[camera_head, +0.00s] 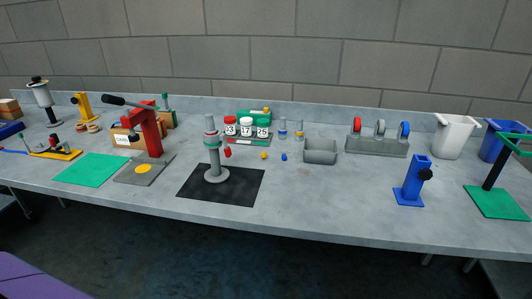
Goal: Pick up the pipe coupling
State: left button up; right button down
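A grey upright pipe (215,160) on a round flange base (217,174) stands on a black mat (244,188) near the front middle of the bench. A wider grey collar (211,138) with a thin teal band sits around its upper part. This collar looks like the pipe coupling, but at this size I cannot be sure. Neither of my grippers is in view, and nothing is touching the pipe or the collar.
A red lever press (152,132) stands left of the mat, beside a green mat (92,170). A blue stand (411,182) is at right. Bare bench (330,205) lies right of the black mat.

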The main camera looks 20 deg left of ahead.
aim_at(216, 175)
jog(key=j+z, duration=0.85)
jog(key=j, duration=0.15)
jog(key=j+z, duration=0.15)
jog(key=j, duration=0.4)
jog(key=k+j+z, duration=0.15)
jog(key=j, duration=0.35)
